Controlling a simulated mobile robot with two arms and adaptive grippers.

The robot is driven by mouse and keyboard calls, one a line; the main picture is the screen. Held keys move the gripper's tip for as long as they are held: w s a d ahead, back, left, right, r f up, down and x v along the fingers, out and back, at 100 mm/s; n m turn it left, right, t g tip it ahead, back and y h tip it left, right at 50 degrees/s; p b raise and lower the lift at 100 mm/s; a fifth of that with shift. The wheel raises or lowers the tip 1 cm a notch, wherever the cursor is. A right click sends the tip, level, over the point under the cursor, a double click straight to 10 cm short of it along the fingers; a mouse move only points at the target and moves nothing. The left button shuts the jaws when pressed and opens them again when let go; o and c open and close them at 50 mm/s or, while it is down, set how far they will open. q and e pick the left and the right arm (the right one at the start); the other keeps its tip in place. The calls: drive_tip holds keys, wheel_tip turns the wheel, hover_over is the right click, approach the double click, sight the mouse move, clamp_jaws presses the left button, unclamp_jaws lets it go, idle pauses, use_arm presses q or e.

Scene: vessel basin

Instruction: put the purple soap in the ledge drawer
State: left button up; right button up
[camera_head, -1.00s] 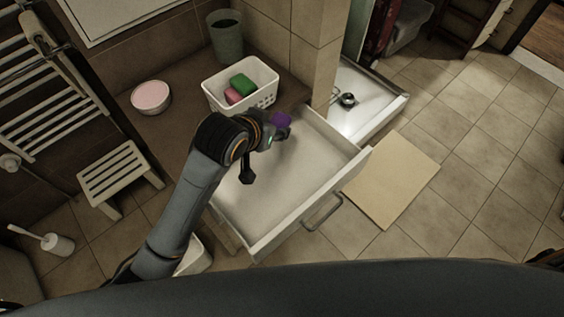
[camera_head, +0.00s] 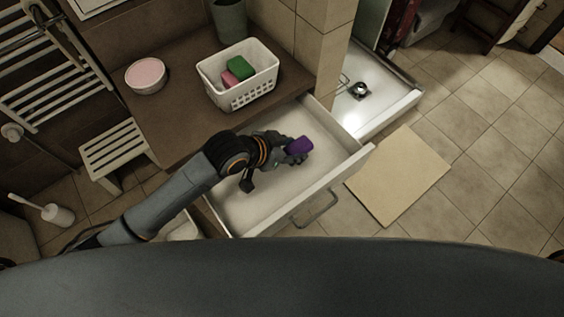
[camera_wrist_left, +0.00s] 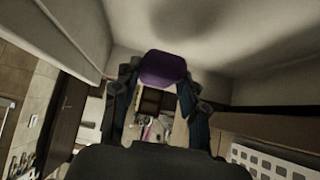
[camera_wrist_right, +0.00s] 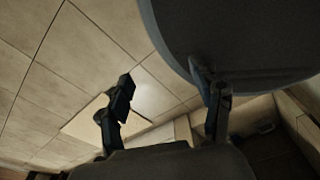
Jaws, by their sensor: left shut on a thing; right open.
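The purple soap (camera_head: 299,145) is held at the tips of my left gripper (camera_head: 291,153). In the left wrist view the soap (camera_wrist_left: 162,68) sits between the two fingers of my left gripper (camera_wrist_left: 158,80). The ledge drawer (camera_head: 327,180) is pulled open below the brown ledge, with a pale, bare floor. The soap and gripper are over the drawer's interior; their exact height above its floor is hard to tell. My right gripper (camera_wrist_right: 165,100) shows only in the right wrist view, with its fingers apart and nothing between them.
A white basket (camera_head: 246,93) with a green soap (camera_head: 241,66) and a pink soap (camera_head: 230,78) stands on the ledge (camera_head: 185,113). A round pink-topped tub (camera_head: 147,76) is to its left. A beige mat (camera_head: 400,175) lies right of the drawer.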

use_arm(q)
drive_tip(key=shift+s+a+f, duration=0.25)
drive_tip(key=shift+a+f, duration=0.2)
drive_tip(key=shift+f, duration=0.15)
drive_tip(key=shift+s+a+f, duration=0.25)
drive_tip(key=shift+a+f, duration=0.15)
drive_tip(key=shift+f, duration=0.2)
drive_tip(key=f, duration=0.3)
drive_tip(key=shift+s+a+f, duration=0.1)
drive_tip(key=shift+s+a, duration=0.15)
drive_tip(key=shift+a, duration=0.1)
drive_tip(key=shift+f, duration=0.4)
drive_tip(key=o, duration=1.3)
drive_tip(key=shift+f, duration=0.1)
drive_tip(key=shift+a+r, duration=0.15)
drive_tip(key=shift+r, duration=0.15)
drive_tip(key=v, duration=1.1)
drive_tip(key=shift+s+a+r+p, duration=0.15)
drive_tip(key=shift+s+p, duration=0.05)
drive_tip(key=shift+p, duration=0.15)
